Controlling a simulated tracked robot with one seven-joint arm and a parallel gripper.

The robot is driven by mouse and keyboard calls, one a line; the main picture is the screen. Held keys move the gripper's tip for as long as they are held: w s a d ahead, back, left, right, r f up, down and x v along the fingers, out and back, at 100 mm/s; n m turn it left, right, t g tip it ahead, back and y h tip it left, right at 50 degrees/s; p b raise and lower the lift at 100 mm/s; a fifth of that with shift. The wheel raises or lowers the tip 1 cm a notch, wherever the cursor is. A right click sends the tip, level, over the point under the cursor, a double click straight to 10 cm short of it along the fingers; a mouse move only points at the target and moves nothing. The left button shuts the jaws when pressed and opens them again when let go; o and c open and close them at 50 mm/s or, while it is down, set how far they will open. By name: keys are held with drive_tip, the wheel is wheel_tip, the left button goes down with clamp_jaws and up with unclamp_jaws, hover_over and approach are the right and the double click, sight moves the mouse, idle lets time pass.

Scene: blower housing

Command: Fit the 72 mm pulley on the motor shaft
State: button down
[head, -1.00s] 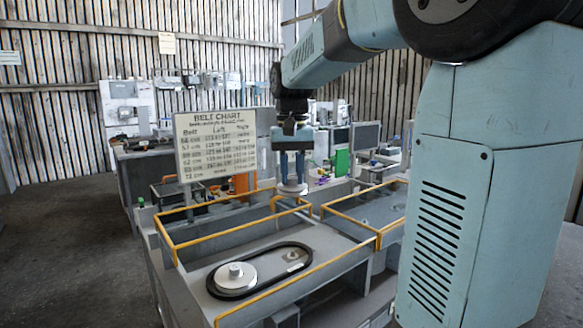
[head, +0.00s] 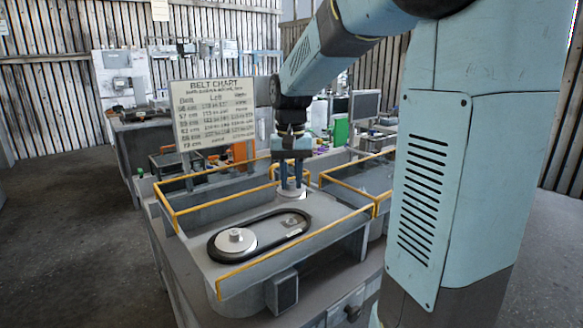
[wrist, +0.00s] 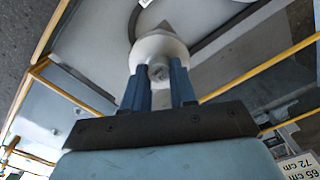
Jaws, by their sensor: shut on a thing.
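My gripper (head: 291,168) is shut on a pale round pulley (head: 293,192), held behind and above the right end of the belt loop. In the wrist view the pulley (wrist: 160,50) sits between the two blue fingertips, its hub facing the camera. A black belt (head: 262,224) lies as a long loop on the grey blower housing (head: 235,273). A large pale pulley (head: 233,241) with a raised hub sits inside the loop's left end. A small metal fitting (head: 292,227), apparently the motor shaft's place, is inside the right end. The pulley's size marking cannot be read.
Yellow rails (head: 290,252) edge the housing, with another railed bay (head: 365,178) to the right. A belt chart board (head: 215,125) stands behind at the left. A dark box (head: 282,292) is on the housing's front.

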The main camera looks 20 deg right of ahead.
sight(291, 190)
drive_tip(key=shift+f, duration=2.6)
drive_tip(key=shift+s, duration=0.2)
drive_tip(key=shift+f, duration=1.05)
drive_tip(key=c, duration=0.8)
unclamp_jaws()
drive_tip(key=shift+r, duration=0.2)
drive_tip(key=shift+r, duration=3.6)
